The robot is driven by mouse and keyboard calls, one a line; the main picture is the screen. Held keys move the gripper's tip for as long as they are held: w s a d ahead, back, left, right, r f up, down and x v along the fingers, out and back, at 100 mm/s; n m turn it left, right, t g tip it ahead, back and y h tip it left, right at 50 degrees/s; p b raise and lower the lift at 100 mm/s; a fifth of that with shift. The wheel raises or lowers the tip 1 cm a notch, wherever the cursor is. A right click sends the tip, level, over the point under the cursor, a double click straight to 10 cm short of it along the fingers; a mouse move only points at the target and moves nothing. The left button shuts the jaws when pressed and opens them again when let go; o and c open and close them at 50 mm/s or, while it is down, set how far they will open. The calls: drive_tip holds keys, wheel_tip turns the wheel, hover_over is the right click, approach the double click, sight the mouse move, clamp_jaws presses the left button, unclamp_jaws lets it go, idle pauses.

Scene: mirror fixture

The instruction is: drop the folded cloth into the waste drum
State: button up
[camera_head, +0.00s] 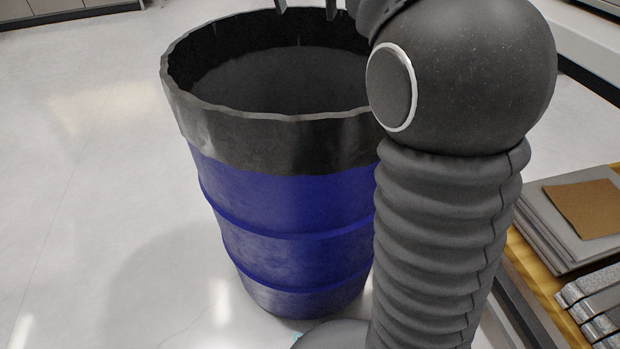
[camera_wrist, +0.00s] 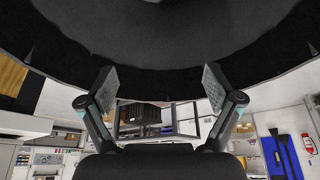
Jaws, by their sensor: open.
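The waste drum (camera_head: 285,185) stands upright on the floor in the head view, blue with a dark rim and an open top. Its inside looks dark, and I see no clear cloth in the visible part. My gripper (camera_head: 306,8) shows only as fingertips at the top edge, over the drum's far side. In the wrist view my gripper (camera_wrist: 159,80) has its fingers spread wide with nothing between them. The drum's dark rim and interior (camera_wrist: 160,55) fill the top of that view. A small pale patch at its top edge is too cut off to identify. I cannot make out the folded cloth for certain.
A wooden bench (camera_head: 545,268) at the right holds a flat grey stack (camera_head: 560,232) with a brown square piece (camera_head: 588,208) on top, and metal bars (camera_head: 597,303) in front. My arm hides the drum's right side. The floor (camera_head: 80,190) left of the drum is clear.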

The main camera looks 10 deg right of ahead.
drive_tip(key=v, duration=1.2)
idle(0.3)
